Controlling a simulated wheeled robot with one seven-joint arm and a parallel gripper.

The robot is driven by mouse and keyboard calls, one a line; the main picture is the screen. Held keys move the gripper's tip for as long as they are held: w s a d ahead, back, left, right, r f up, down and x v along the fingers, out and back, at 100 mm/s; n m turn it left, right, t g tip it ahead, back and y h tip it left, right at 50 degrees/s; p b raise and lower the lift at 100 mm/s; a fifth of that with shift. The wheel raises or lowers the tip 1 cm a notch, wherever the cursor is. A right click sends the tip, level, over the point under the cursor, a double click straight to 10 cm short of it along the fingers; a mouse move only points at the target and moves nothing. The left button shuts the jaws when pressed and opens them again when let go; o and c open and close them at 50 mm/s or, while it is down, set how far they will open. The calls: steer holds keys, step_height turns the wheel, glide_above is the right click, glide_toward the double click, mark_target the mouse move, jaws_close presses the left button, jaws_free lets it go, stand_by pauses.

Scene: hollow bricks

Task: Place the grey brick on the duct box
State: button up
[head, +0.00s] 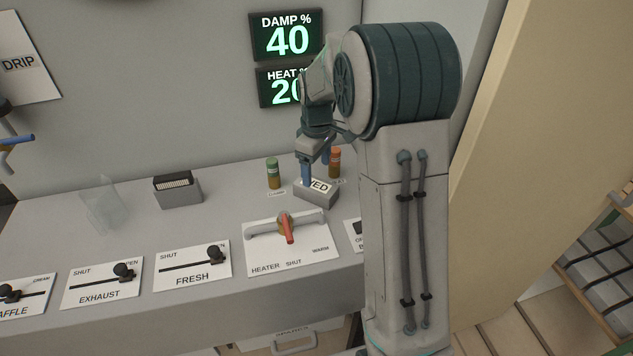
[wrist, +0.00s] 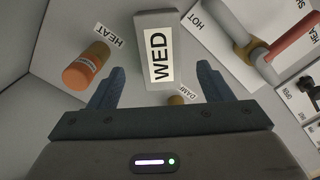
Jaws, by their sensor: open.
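A grey brick (head: 313,195) with a white "WED" label stands on the bench near the wall. In the wrist view the brick (wrist: 157,20) lies ahead, centred between my two fingers, with a gap on each side. My gripper (head: 309,173) is open and empty, pointing down at the brick. In the head view one blue finger overlaps the brick's left part; I cannot tell if it touches. A grey box (head: 179,198) with a dark slotted top stands further left on the bench; it looks like the duct box.
A green-capped bottle (head: 273,175) and an orange-capped bottle (head: 334,165) stand close to the brick. The heater panel (head: 290,253) with a red handle is in front. A clear container (head: 104,208) stands at left. Slider panels (head: 193,267) line the front edge.

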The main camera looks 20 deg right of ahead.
mark_target(317, 185)
steer(key=s+a+r+m+t, duration=0.15)
steer(key=s+r+m, duration=0.35)
steer(key=s+r, duration=0.7)
steer(key=s+f+m, duration=0.2)
steer(key=s, duration=0.5)
steer(key=s+f+m+t, duration=0.1)
steer(key=s+f+m, duration=0.1)
steer(key=s, duration=0.5)
steer(key=shift+f, duration=0.25)
steer(key=shift+a+t, duration=0.1)
steer(key=shift+t, duration=0.15)
